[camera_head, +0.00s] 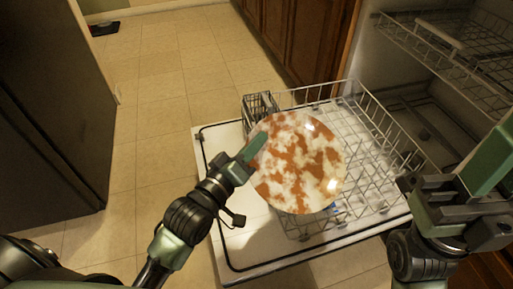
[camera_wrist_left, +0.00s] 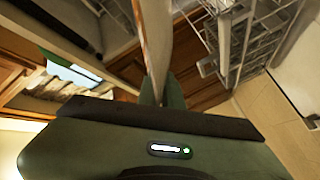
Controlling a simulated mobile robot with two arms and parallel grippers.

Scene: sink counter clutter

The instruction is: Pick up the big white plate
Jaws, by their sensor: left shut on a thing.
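The big white plate (camera_head: 303,165), blotched with orange-brown stains, is over the open dishwasher's lower rack in the head view. My left gripper (camera_head: 257,146) is shut on its left edge. In the left wrist view the plate (camera_wrist_left: 156,42) shows nearly edge-on, rising from between the fingers of my left gripper (camera_wrist_left: 165,92). The plate hides part of the rack; whether its lower edge touches the wires cannot be told. My right gripper (camera_head: 485,175) is at the right of the head view, apart from the plate; its finger opening is not clear.
The lower rack (camera_head: 375,140) is pulled out over the open dishwasher door (camera_head: 240,245), with a cutlery basket (camera_head: 260,106) at its left. An upper rack (camera_head: 450,50) is at top right. A dark appliance (camera_head: 50,110) stands at left. Tiled floor (camera_head: 160,90) between is clear.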

